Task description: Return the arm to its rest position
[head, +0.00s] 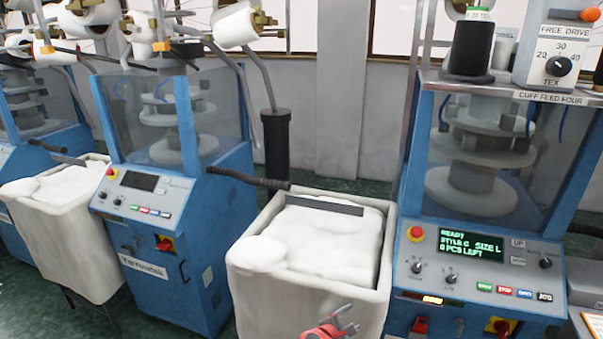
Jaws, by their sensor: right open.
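My right gripper (346,320) shows at the bottom edge, red with grey fingers. Its fingers are apart and nothing shows between them. It appears in front of the near white bin (310,302), which is filled with white items (325,232). I cannot tell whether it touches the bin. The rest of my right arm is below the picture. My left gripper is not in view.
A blue knitting machine (470,285) with a lit green display stands at the right. Another blue machine (165,245) and a second filled bin (70,240) stand at the left. Green floor shows between the machines.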

